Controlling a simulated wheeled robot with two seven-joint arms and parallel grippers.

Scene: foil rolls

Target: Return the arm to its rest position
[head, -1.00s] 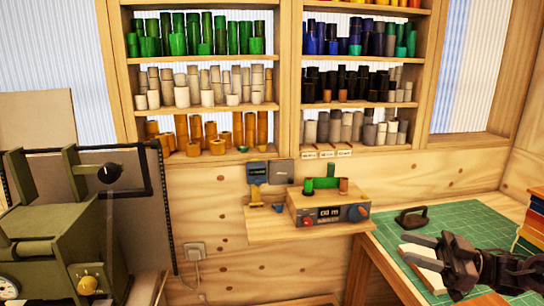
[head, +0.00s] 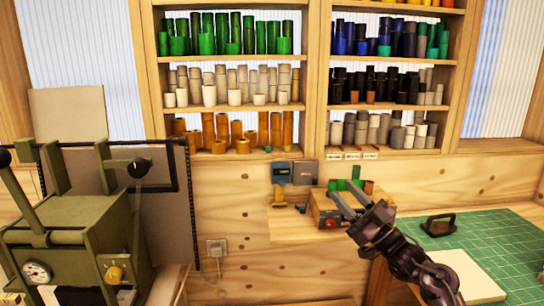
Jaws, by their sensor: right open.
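My right gripper (head: 348,207) is in the head view, with its arm coming in from the lower right. Its two grey fingers are apart and nothing shows between them. The fingers point up and left, in front of the small wall shelf and the control box (head: 326,214), and hide part of that box. I cannot tell whether they touch it. Green pieces (head: 344,185) and a brown roll show on or behind the box. My left gripper is out of the frame.
A green press machine (head: 75,235) with a gauge and levers stands at the left. Shelves of coloured foil rolls (head: 235,88) line the back wall. A green cutting mat (head: 500,242) at the right bears a dark-handled tool (head: 438,226) and a pale board (head: 470,275).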

